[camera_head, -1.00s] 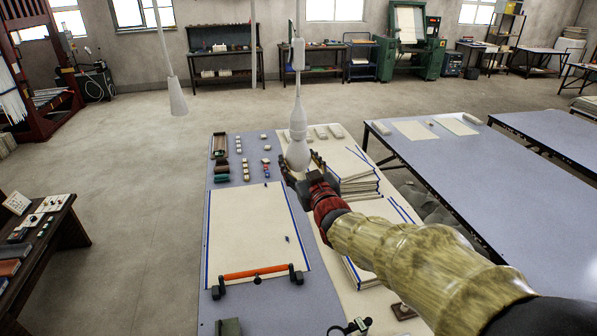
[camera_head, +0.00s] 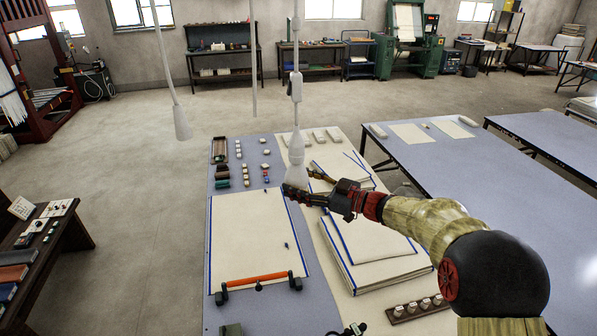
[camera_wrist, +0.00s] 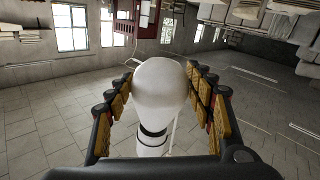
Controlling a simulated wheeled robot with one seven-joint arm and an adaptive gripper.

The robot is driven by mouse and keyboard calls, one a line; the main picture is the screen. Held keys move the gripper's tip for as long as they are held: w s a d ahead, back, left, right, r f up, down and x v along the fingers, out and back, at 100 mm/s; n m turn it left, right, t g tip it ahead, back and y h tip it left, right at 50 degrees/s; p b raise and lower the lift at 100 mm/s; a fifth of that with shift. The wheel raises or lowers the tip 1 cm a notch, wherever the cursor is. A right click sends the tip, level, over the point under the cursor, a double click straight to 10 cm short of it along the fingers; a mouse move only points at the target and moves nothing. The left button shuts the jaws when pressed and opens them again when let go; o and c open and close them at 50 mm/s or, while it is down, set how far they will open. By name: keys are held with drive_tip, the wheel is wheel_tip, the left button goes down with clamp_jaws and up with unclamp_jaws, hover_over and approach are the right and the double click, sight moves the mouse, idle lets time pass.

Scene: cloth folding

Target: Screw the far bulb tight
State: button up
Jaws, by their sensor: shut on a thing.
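A white bulb (camera_head: 296,176) hangs at the lower end of a white socket (camera_head: 296,148) on a cord, above the worktable. My gripper (camera_head: 308,190) comes in from the right and has its fingers around the bulb. In the wrist view the round white bulb (camera_wrist: 160,85) lies between the two padded yellow-and-black finger rows of my gripper (camera_wrist: 160,95), with its neck and the socket (camera_wrist: 152,143) below it. The contact line is partly hidden. I cannot tell from the frames how far the bulb is screwed in.
A second white hanging fitting (camera_head: 182,123) is at the left. Another cord (camera_head: 253,60) hangs behind. The worktable (camera_head: 206,300) holds stacked sheets (camera_head: 365,270), small blocks and a bar with an orange handle (camera_head: 257,277). A blue table (camera_head: 480,185) stands at the right.

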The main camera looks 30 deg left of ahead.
drive_tip(key=n+g+p, duration=0.1)
drive_tip(key=n+g, duration=0.1)
drive_tip(key=g, duration=0.1)
drive_tip(key=n+g+p, duration=0.1)
drive_tip(key=g, duration=0.2)
drive_tip(key=shift+w+a+r+n+h, duration=0.1)
drive_tip(key=shift+w+n+h, duration=0.1)
drive_tip(key=shift+n+h, duration=0.2)
drive_tip(key=shift+n+g+h+p, duration=0.55)
drive_tip(key=shift+n+g, duration=0.35)
drive_tip(key=shift+g, duration=0.2)
drive_tip(key=shift+r+n+g+h, duration=0.15)
drive_tip(key=shift+n+g+h, duration=0.15)
drive_tip(key=shift+g, duration=0.3)
drive_tip(key=o, duration=1.1)
drive_tip(key=shift+o, duration=0.2)
drive_tip(key=shift+f, duration=0.2)
drive_tip(key=v, duration=1.2)
